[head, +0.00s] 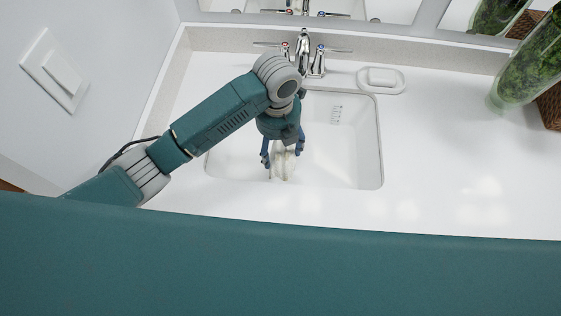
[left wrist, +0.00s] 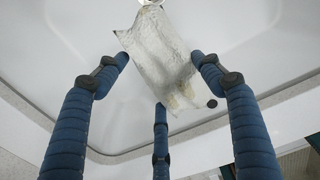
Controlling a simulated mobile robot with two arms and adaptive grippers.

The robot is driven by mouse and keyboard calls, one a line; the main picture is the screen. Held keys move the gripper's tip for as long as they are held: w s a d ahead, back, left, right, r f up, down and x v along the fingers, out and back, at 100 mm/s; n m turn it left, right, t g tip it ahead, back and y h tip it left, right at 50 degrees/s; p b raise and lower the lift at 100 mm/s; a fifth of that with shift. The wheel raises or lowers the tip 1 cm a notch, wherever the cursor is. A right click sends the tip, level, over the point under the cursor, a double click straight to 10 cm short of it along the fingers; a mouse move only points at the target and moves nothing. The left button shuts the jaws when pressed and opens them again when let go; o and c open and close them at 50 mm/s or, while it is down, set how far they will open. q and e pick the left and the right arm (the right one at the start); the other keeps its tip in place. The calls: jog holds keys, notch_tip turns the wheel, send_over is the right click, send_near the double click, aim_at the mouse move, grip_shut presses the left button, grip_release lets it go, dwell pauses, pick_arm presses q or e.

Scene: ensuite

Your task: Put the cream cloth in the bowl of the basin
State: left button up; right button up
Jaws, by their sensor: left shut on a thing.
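The cream cloth (head: 284,163) hangs at my left gripper (head: 283,148), over the bowl of the white basin (head: 352,150). In the left wrist view the cloth (left wrist: 160,50) is crumpled and lies between the blue fingers of the left gripper (left wrist: 160,62). The gripper is shut on the cloth. The bowl's white floor and wall (left wrist: 90,30) show behind the cloth. I cannot tell whether the cloth touches the bowl. My right gripper is not in view.
A chrome faucet (head: 303,50) stands behind the basin. A soap dish (head: 381,79) sits at its back right. A green plant in a glass vase (head: 530,65) stands at the far right. The white counter (head: 450,150) to the right is clear.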

pick_arm(q)
notch_tip(320, 180, down, 11)
jog(key=shift+r+p, duration=0.15)
jog(key=shift+p, duration=0.3)
jog(key=shift+f, duration=0.3)
jog(key=shift+f, duration=0.15)
jog(key=o, duration=1)
jog(key=shift+r, duration=0.2)
notch_tip(320, 180, up, 12)
jog(key=shift+b, duration=0.55)
